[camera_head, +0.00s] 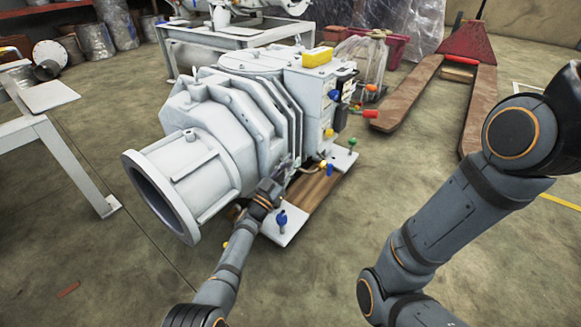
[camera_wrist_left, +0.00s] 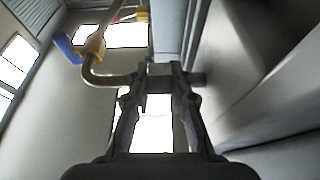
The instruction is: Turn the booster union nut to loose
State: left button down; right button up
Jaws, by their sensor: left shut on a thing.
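The large light-grey vacuum machine (camera_head: 225,120) stands in the middle of the head view. My left gripper (camera_head: 285,165) reaches up to its near side, low beside the ribbed housing. In the left wrist view my left gripper (camera_wrist_left: 158,72) is closed around the booster union nut (camera_wrist_left: 158,69), at the end of a bent metal pipe (camera_wrist_left: 100,78). The nut's far side is hidden, and in the head view the fingers hide it. The pipe runs up to a brass fitting with a blue handle (camera_wrist_left: 66,48). My right gripper is outside both views.
Blue (camera_head: 281,218) and green (camera_head: 352,142) handled valves stand on the machine's base plates. A yellow block (camera_head: 318,57) lies on top. A pallet truck (camera_head: 410,90) is at the upper right, a metal table (camera_head: 50,130) at the left. Floor in front is mostly clear.

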aim_at(290, 161)
pick_arm(q)
jog(key=c, duration=1.5)
grip_release()
notch_tip(290, 161, up, 10)
jog(key=shift+f, duration=0.1)
